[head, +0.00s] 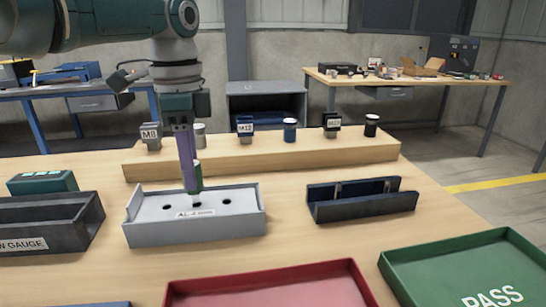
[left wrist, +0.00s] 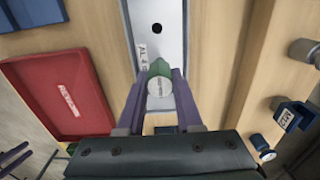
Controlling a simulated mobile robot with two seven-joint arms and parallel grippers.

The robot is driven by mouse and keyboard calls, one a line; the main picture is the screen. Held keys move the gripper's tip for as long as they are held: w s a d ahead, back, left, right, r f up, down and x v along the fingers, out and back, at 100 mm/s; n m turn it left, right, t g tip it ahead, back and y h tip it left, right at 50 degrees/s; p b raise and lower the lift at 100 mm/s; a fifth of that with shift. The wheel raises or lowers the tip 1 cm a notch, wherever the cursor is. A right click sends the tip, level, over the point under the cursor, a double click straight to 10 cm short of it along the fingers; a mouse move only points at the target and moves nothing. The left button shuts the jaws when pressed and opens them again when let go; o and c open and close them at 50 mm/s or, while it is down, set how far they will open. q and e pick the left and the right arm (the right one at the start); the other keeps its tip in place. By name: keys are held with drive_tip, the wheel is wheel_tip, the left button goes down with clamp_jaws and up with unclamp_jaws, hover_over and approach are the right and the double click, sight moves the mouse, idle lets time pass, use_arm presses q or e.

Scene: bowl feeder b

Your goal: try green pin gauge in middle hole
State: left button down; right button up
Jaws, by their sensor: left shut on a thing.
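The green pin gauge (head: 198,176) is upright between the fingers of my left gripper (head: 192,188), which is shut on it. In the left wrist view the gauge shows end-on, with a pale labelled cap (left wrist: 159,87) between the purple fingers (left wrist: 158,92). The light grey block (head: 240,222) with a row of holes stands below it. The gauge's pale lower end is at the middle hole; I cannot tell whether it is in the hole or just above. One hole on each side shows clear. My right gripper is not in view.
A dark gauge tray (head: 50,225) stands left of the block and a dark navy rack (head: 362,203) right. A wooden rail (head: 270,152) with labelled holders and several gauges is behind. A red tray (head: 270,287) and a green PASS tray (head: 470,270) lie in front.

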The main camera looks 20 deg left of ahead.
use_arm(q)
drive_tip(key=shift+f+b, duration=1)
drive_tip(key=shift+f, duration=0.2)
idle(0.5)
drive_tip(key=shift+r, duration=0.1)
idle(0.9)
drive_tip(key=shift+r+p, duration=2.5)
